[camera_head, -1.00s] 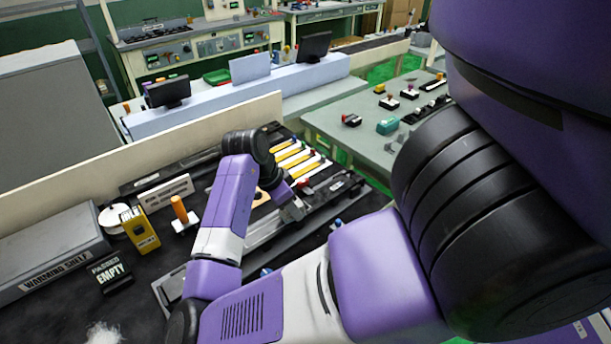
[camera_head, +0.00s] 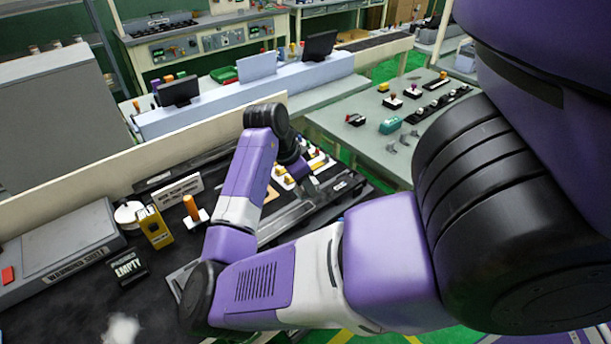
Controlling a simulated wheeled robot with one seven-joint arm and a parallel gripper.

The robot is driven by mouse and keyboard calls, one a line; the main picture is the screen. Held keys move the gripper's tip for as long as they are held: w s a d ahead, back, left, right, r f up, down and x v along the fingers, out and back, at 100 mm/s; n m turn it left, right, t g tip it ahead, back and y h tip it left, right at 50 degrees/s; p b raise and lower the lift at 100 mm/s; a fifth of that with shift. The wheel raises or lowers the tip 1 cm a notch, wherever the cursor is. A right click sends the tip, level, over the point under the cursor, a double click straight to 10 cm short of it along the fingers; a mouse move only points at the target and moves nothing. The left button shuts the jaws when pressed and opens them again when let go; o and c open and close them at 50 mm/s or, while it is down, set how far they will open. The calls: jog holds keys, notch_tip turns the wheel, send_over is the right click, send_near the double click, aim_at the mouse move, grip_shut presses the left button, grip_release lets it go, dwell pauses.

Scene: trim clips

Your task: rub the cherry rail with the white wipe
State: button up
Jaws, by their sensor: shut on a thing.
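My gripper (camera_head: 306,182) is at the end of the purple arm, over the near end of a set of yellow and white strips on the dark bench. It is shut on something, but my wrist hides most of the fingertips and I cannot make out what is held. I cannot identify the white wipe with certainty. I cannot tell which strip or rail is the cherry one, or whether the gripper touches it. A blurred white tuft (camera_head: 122,328) lies at the lower left of the bench, away from the gripper.
An orange-handled tool with a white base (camera_head: 195,212), a yellow box (camera_head: 153,228), a white round container (camera_head: 128,215) and an EMPTY sign (camera_head: 128,268) stand left of my arm. A grey warming shelf (camera_head: 70,250) is farther left. A grey-green table (camera_head: 350,143) stands at right.

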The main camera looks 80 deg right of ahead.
jog(key=shift+r, duration=0.85)
